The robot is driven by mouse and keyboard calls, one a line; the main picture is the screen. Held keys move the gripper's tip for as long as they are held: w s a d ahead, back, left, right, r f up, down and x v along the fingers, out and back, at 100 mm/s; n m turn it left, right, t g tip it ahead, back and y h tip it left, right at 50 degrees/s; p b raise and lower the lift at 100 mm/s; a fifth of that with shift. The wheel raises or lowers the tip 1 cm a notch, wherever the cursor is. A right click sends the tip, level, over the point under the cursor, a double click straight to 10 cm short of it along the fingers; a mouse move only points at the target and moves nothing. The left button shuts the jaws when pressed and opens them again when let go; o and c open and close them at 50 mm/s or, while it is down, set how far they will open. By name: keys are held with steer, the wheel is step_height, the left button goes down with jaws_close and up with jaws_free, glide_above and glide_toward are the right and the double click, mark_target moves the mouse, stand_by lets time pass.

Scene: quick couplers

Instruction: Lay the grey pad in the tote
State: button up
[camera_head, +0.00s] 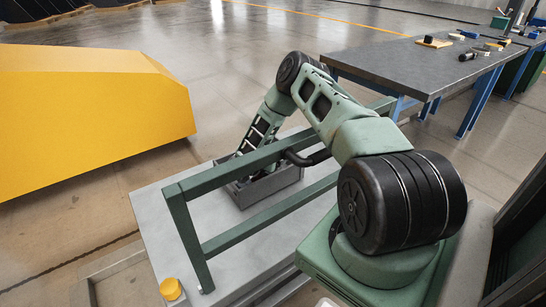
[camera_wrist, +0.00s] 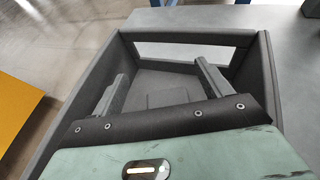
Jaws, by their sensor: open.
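The dark grey tote (camera_head: 290,188) stands on a light grey surface in front of me, behind a green frame. In the wrist view I look into the tote (camera_wrist: 262,62), and its walls surround my gripper. My gripper (camera_wrist: 160,68) points down into the tote with its two fingers apart and nothing held between them. A flat, square grey patch, which looks like the grey pad (camera_wrist: 167,98), lies on the tote floor between the fingers. Its near edge is close to my gripper's body. In the head view my arm and the tote wall hide the pad and fingertips.
A green rail frame (camera_head: 205,250) stands between me and the tote, with my arm reaching over it. A yellow knob (camera_head: 171,288) is on the near left. A yellow block (camera_head: 90,110) stands left. A workbench (camera_head: 415,65) with small parts is back right.

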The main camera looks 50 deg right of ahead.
steer(key=shift+r, duration=0.3)
steer(key=p+v, duration=0.1)
steer(key=v, duration=1.1)
steer(key=shift+r+p, duration=0.25)
steer(key=shift+p, duration=0.15)
